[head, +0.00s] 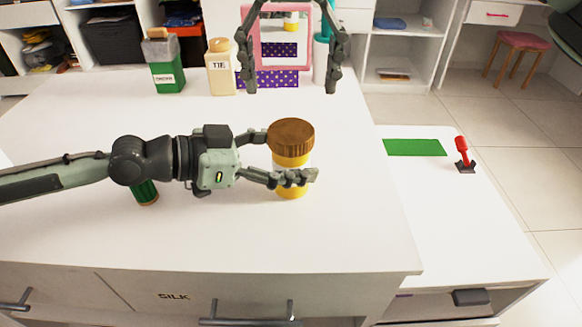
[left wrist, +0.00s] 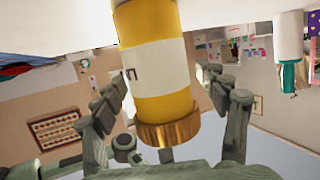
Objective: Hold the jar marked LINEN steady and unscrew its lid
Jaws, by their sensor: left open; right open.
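The jar (head: 291,188) is yellow with a white band and a ribbed brown lid (head: 291,137); it stands upright on the white counter. In the left wrist view the jar (left wrist: 160,70) appears upside down, with only part of dark lettering showing on its white band, so I cannot read the full name. My left gripper (head: 290,157) is open, with one finger on either side of the jar's body below the lid. In the left wrist view, gaps show between fingers and jar. My right gripper (head: 291,88) is open, empty and points down, above and behind the lid.
A green bottle (head: 168,76), a cream bottle (head: 221,72), a purple dotted box (head: 262,81) and a pink-framed mirror (head: 309,40) stand at the back. A green cylinder (head: 146,192) is partly hidden by my left arm. A red lever (head: 463,150) and green mat (head: 414,147) are at right.

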